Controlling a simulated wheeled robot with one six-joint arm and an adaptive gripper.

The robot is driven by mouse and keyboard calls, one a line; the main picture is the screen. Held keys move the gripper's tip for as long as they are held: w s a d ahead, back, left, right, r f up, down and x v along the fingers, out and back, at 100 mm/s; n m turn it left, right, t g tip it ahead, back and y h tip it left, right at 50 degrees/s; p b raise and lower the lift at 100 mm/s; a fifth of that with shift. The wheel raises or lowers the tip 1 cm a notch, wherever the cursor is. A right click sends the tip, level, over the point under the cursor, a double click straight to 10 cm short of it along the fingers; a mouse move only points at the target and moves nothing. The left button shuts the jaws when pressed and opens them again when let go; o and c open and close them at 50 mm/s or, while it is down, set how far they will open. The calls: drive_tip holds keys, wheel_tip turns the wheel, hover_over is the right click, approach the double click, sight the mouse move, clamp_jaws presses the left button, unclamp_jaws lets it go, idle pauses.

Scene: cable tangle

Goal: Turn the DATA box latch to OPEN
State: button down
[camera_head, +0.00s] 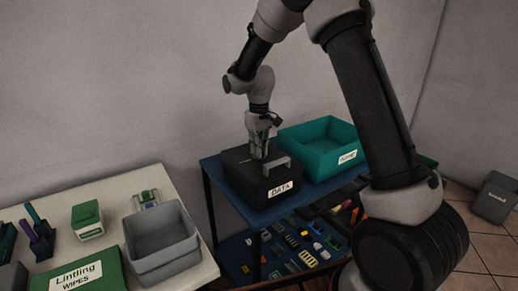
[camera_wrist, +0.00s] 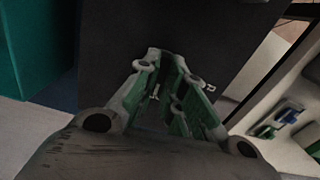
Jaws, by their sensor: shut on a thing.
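The DATA box (camera_head: 243,182) is a closed black box with a white DATA label on its front. It stands on the blue table top. My gripper (camera_head: 259,155) points down over its lid, with its fingertips at the lid. A light grey bar (camera_head: 277,164) shows on the lid just right of the fingers; I cannot tell whether it is the latch or a handle. In the wrist view, my gripper's green-padded fingers (camera_wrist: 168,63) come together over the dark lid (camera_wrist: 218,38). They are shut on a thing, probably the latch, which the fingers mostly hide. Its turn position cannot be read.
A teal open bin (camera_head: 313,148) stands directly right of the box. The blue lower shelf (camera_head: 236,258) holds several small parts. On the left, a white table (camera_head: 112,208) carries a grey bin (camera_head: 160,240), a green box (camera_head: 80,275) and small items. A wall stands close behind.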

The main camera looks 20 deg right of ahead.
drive_tip(key=shift+m, duration=0.6)
drive_tip(key=c, duration=1.5)
unclamp_jaws()
wheel_tip(320, 180, up, 12)
